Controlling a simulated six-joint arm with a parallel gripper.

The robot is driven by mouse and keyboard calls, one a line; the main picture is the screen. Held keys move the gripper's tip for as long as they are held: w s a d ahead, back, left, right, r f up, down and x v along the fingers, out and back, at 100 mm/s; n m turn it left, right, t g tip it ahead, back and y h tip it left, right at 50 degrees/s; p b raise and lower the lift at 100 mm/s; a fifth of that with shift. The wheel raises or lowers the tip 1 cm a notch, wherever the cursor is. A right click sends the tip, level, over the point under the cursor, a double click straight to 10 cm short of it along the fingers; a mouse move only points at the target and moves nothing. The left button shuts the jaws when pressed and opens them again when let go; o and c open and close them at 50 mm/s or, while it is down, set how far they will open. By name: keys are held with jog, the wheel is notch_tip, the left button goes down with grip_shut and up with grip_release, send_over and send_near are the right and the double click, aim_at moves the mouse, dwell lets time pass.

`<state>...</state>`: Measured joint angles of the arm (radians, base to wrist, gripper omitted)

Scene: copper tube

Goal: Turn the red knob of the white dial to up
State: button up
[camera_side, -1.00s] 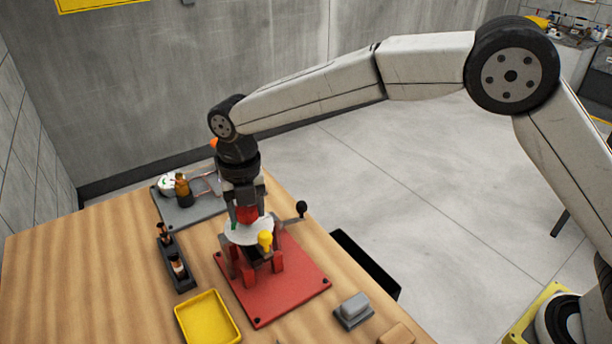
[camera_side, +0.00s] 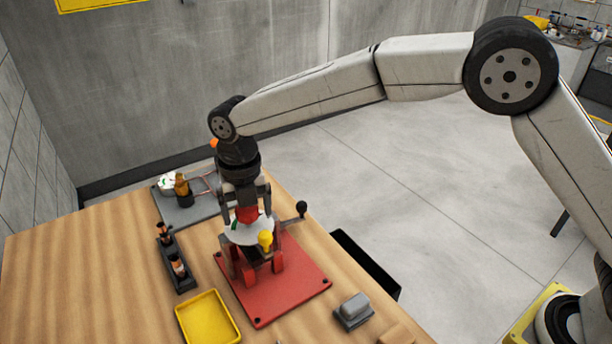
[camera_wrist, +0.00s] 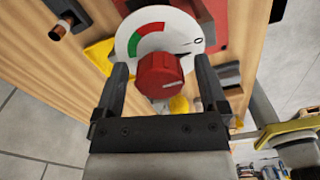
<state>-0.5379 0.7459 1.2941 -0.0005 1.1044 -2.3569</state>
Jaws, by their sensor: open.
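The white dial (camera_side: 240,233) sits on a stand on the red base plate (camera_side: 303,287). Its face, with a green and red arc, shows in the wrist view (camera_wrist: 193,34). The red knob (camera_wrist: 160,76) stands out from the middle of the dial; in the side view the knob (camera_side: 246,213) is partly hidden by my gripper. A white line marks the knob's rim. My gripper (camera_wrist: 162,70) is open, with one finger on each side of the knob and gaps visible between fingers and knob. In the side view my gripper (camera_side: 247,212) points down over the dial.
A yellow knob (camera_side: 265,240) is at the dial's front, and a black-tipped lever (camera_side: 301,209) at its right. A yellow tray (camera_side: 208,318), a black holder (camera_side: 175,264), a grey block (camera_side: 353,309) and a grey board (camera_side: 190,207) surround the plate. Table at left is clear.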

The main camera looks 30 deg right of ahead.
jog(key=shift+r, duration=3.85)
jog(key=shift+d+f+m, duration=0.15)
jog(key=shift+d+m, duration=0.35)
jog(key=shift+d, duration=0.05)
jog(key=s+d+f+m+t, duration=0.1)
jog(key=s+d+f+m, duration=0.1)
jog(key=d+m, duration=0.6)
jog(key=s+d+f+m, duration=0.3)
jog(key=d+m, duration=0.4)
jog(key=d, duration=0.1)
jog(key=s+d+f+m, duration=0.3)
jog(key=s+d+m, duration=0.2)
jog(key=s+m, duration=0.2)
jog(key=s+d+f+m+t, duration=0.1)
jog(key=s+d+f+m, duration=0.1)
jog(key=s+d+m, duration=0.4)
jog(key=s+m, duration=0.1)
jog(key=m, duration=0.3)
jog(key=shift+s+d+f+t, duration=0.15)
jog(key=shift+s+f+t, duration=0.15)
jog(key=shift+f, duration=0.1)
jog(key=shift+w, duration=0.1)
